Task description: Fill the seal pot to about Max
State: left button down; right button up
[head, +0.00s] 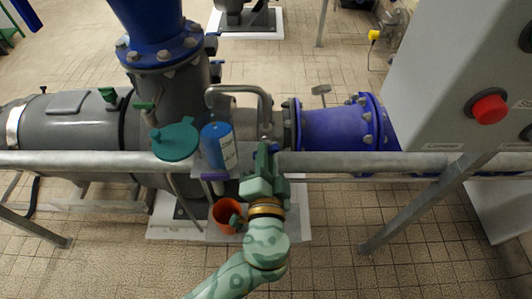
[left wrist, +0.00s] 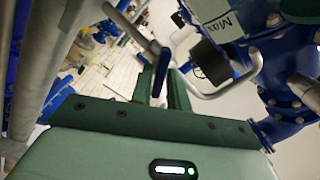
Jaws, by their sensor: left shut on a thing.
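My left gripper (head: 265,160) reaches up from the bottom of the head view to the grey rail. It is shut on a small blue lever (head: 274,147). The blue lever (left wrist: 161,72) also shows between my fingers in the left wrist view. What looks like the seal pot (head: 218,147), a blue cylinder with a pale label, stands left of my gripper, below a bent grey pipe (head: 238,90). A label reading "Max" (left wrist: 229,24) shows in the left wrist view. I cannot make out the liquid level. My right gripper is out of view.
A grey rail (head: 360,163) crosses in front of the pump (head: 75,125) and blue pipe (head: 335,130). A green round lid or funnel (head: 175,140) is left of the pot. An orange bucket (head: 224,215) stands below. A control box with a red button (head: 489,109) is right.

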pick_arm(q)
jog(key=shift+m+p, duration=1.5)
jog(key=shift+m, duration=1.3)
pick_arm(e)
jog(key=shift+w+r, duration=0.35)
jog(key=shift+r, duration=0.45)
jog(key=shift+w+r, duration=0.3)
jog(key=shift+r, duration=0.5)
pick_arm(q)
jog(key=shift+f, duration=0.1)
jog(key=c, duration=1.5)
grip_release()
jog(key=shift+d, duration=0.1)
